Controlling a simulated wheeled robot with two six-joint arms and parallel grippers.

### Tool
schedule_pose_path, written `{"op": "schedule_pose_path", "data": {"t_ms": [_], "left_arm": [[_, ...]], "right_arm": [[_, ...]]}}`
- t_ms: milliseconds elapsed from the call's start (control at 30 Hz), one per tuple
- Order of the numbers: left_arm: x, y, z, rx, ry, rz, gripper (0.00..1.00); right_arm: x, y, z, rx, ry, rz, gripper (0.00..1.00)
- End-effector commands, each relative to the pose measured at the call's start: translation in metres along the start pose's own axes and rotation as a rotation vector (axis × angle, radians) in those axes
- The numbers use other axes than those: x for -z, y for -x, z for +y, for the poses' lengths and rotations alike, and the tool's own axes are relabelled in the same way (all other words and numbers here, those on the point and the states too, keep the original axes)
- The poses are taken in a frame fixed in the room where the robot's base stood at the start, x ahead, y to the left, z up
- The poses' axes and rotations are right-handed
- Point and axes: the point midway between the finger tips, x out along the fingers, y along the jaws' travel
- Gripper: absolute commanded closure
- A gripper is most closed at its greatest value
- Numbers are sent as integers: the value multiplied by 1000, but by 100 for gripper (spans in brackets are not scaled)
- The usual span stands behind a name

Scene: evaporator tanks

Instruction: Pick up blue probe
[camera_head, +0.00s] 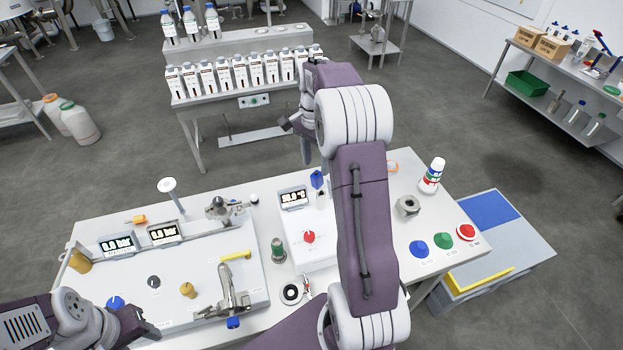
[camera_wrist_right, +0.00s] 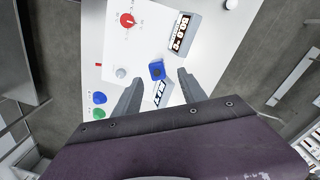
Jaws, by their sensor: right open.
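The blue probe (camera_head: 317,180) stands upright on the workbench beside a small display. It also shows in the right wrist view (camera_wrist_right: 157,70), where its blue top lies in the gap between the fingertips. My right gripper (camera_head: 297,140) is open and empty, reaching over the far side of the bench, apart from the probe. Its two fingers also show in the right wrist view (camera_wrist_right: 158,78). How far the fingertips are above the probe is hard to tell. My left gripper (camera_head: 141,324) is at the lower left, over the bench's front; its jaws are not clear.
The display (camera_head: 293,198) and a white box with a red knob (camera_head: 309,237) stand close to the probe. Blue (camera_head: 418,249), green (camera_head: 444,241) and red (camera_head: 466,232) domes sit at the bench's right. A metal nut-shaped part (camera_head: 407,207) and a bottle (camera_head: 432,176) stand beyond.

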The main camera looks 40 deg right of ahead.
Motion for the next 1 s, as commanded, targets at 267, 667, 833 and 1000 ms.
{"op": "schedule_pose_path", "data": {"t_ms": [267, 667, 833, 1000], "left_arm": [[1, 7, 0, 0, 0, 0, 51], [2, 22, 0, 0, 0, 0, 51], [2, 24, 0, 0, 0, 0, 51], [2, 23, 0, 0, 0, 0, 51]], "right_arm": [[-1, -31, 1, -3, 1, -2, 51], [-3, -75, 3, -4, 1, -3, 51], [-2, -90, 2, 1, 1, 0, 51], [-2, -91, 2, 2, 1, 1, 51]]}}
